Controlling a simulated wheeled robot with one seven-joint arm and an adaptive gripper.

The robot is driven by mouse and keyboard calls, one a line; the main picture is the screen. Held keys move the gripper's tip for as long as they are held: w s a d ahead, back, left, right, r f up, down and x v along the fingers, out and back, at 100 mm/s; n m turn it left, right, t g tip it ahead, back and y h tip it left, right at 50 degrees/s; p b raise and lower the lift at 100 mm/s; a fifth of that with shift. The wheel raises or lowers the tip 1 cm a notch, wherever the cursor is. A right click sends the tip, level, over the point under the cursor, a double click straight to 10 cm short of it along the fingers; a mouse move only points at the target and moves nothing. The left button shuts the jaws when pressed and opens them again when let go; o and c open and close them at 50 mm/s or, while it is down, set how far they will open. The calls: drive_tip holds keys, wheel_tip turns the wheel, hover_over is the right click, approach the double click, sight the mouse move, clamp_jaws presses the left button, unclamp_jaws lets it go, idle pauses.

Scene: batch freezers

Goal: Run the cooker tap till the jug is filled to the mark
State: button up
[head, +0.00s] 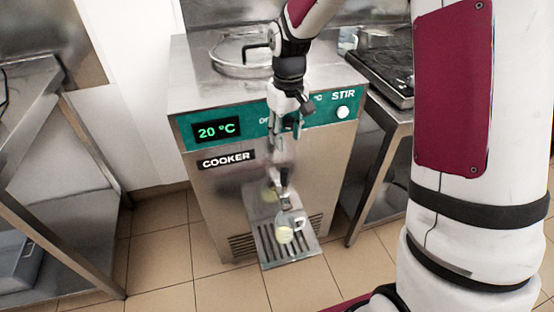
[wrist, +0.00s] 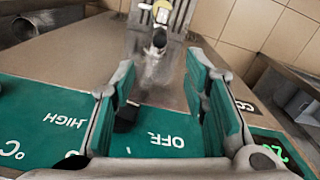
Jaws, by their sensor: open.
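The steel cooker (head: 215,185) has a green front panel, and its display (head: 216,131) reads 20 °C. Its tap (head: 284,180) is on the lower front, above a slatted drip tray (head: 300,254). A small clear jug (head: 298,222) with pale yellow content stands on the tray under the tap; its level against a mark is too small to read. My gripper (head: 287,130) is open at the panel, above the tap. In the wrist view, my gripper (wrist: 168,95) has a black knob part (wrist: 127,117) beside its left finger, near the OFF label. The dark-ended tap (wrist: 158,40) shows beyond the fingers.
A round lid (head: 242,52) with a handle covers the cooker's top. A white STIR knob (head: 343,112) is at the panel's right. Steel tables stand left (head: 22,95) and right (head: 385,125). Tiled floor (head: 165,240) is clear in front.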

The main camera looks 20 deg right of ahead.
sight(285, 169)
drive_tip(key=f, duration=0.7)
drive_tip(key=f+b, duration=0.1)
drive_tip(key=f, duration=0.6)
drive_tip(key=shift+w+f, duration=0.2)
drive_tip(key=shift+f, duration=0.1)
clamp_jaws()
